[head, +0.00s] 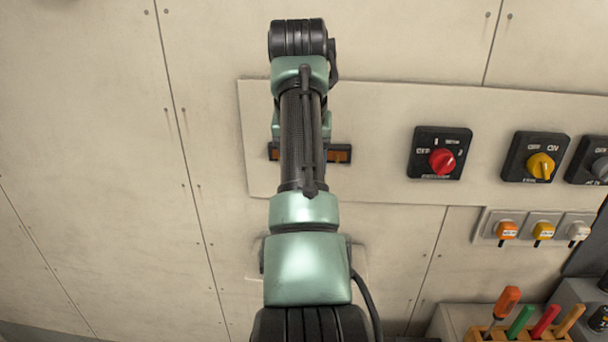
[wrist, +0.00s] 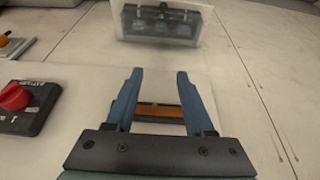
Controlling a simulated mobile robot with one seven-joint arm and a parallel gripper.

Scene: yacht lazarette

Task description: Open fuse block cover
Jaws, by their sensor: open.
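A black block behind a clear, pale cover (wrist: 192,38), which looks like the fuse block, is at the top of the wrist view. The cover appears to lie over the block; its hinge and catch cannot be made out. In the head view only a pale edge of the cover (head: 361,262) shows beside my arm. My gripper (wrist: 160,78) is open and empty, its two blue fingers pointing toward the cover with a gap before it. In the head view my arm hides the fingers.
A black fitting with orange windows (head: 340,153) shows between my fingers in the wrist view (wrist: 158,111). A red rotary switch (head: 442,161), a yellow one (head: 541,165) and small toggles (head: 507,230) are to the right. A rack of tools (head: 515,334) is at the lower right. The left wall is bare.

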